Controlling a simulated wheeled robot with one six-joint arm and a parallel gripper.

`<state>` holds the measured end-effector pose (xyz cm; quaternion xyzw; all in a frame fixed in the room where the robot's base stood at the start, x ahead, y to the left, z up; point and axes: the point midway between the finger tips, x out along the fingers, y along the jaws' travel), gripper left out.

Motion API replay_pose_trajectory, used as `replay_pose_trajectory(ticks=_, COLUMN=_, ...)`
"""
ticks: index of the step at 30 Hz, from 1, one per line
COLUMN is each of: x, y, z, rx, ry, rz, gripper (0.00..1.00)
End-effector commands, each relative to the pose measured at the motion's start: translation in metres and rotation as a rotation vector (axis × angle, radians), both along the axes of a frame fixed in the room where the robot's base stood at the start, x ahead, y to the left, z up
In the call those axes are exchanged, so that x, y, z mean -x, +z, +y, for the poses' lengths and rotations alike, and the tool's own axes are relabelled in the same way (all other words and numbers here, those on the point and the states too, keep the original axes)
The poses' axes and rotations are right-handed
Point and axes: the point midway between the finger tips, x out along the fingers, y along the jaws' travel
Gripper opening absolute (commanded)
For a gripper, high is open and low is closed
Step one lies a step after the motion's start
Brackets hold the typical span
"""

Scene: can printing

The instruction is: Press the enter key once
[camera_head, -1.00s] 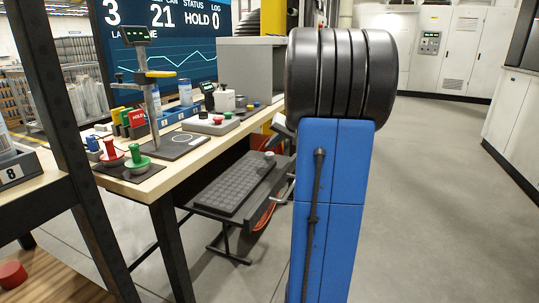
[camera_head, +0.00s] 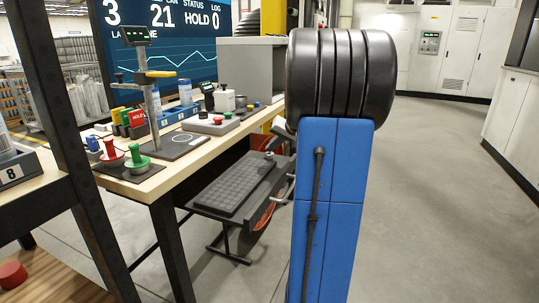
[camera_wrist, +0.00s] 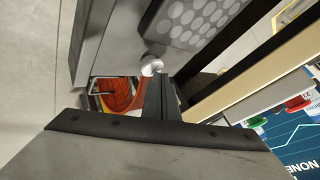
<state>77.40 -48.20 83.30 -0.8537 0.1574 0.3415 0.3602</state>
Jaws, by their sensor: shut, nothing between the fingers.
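A dark grey keyboard (camera_head: 236,188) lies on a pull-out tray under the bench in the head view. I cannot make out which key is enter at this size. In the wrist view a grey panel with rows of pale round spots (camera_wrist: 190,20), apparently the keyboard, shows at the top. My gripper (camera_wrist: 163,82) is shut and empty, its dark fingers pointing up the picture toward a small white rounded knob (camera_wrist: 151,65). The fingertips appear close to the knob; I cannot tell whether they touch. In the head view my gripper is mostly hidden behind my blue arm.
The wooden bench (camera_head: 152,187) above the tray carries a green stamp (camera_head: 137,158), a red stamp (camera_head: 111,156), a stand and a button box (camera_head: 211,122). A red coiled thing (camera_wrist: 117,94) shows beside the fingers. Open floor lies to the right.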

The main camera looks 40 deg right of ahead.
Motion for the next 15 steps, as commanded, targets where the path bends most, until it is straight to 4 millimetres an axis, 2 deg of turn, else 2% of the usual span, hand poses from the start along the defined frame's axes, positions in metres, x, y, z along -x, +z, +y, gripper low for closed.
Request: replay_pose_trajectory(ticks=15, x=0.0, y=-0.0054, z=0.0001, rx=-0.001, ry=0.001, rz=0.001, gripper=0.0)
